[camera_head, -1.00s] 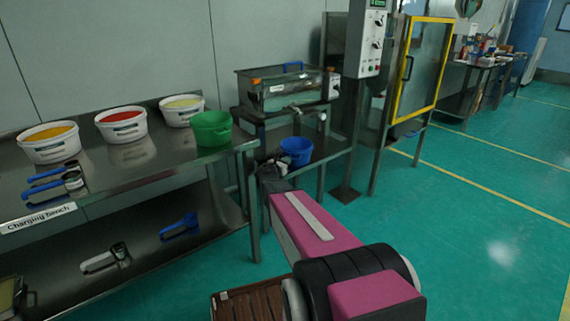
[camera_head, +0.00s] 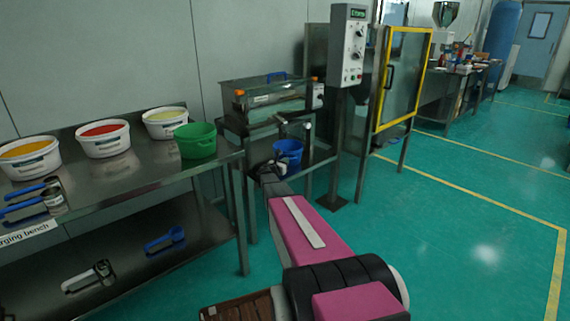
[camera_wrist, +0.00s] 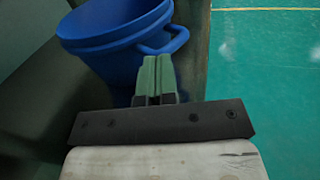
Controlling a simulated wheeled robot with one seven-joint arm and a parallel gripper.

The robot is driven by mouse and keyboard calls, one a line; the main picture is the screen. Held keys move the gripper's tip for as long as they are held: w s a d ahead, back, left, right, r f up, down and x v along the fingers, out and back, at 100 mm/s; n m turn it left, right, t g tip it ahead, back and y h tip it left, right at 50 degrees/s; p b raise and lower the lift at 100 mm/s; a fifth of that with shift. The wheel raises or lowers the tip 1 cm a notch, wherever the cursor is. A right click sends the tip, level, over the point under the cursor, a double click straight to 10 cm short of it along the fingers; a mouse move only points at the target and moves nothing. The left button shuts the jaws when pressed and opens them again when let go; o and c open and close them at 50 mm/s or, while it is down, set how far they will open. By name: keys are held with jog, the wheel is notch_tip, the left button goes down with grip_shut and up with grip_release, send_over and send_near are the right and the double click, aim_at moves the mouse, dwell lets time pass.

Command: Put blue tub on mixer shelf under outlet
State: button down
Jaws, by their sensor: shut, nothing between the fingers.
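The blue tub (camera_head: 288,150) stands upright on the mixer shelf (camera_head: 318,155), below the outlet spout (camera_head: 282,119) of the steel mixer (camera_head: 265,98). In the wrist view the tub (camera_wrist: 112,32) fills the upper left, with its loop handle (camera_wrist: 176,38) turned toward my gripper. My gripper (camera_wrist: 157,64) is shut and empty, its green fingertips just short of the handle or touching it; I cannot tell which. In the head view my gripper (camera_head: 268,172) is small and dark at the shelf's front left edge, and its fingers are hard to make out.
The charging bench (camera_head: 120,175) at left carries a green bucket (camera_head: 195,142) and several white tubs. A control box (camera_head: 349,47) on a post stands right of the shelf. A yellow-framed door (camera_head: 402,78) is beyond it. The floor at right is clear.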

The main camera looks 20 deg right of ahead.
jog(key=v, duration=1.3)
jog(key=shift+s+a, duration=0.2)
jog(key=shift+a, duration=0.1)
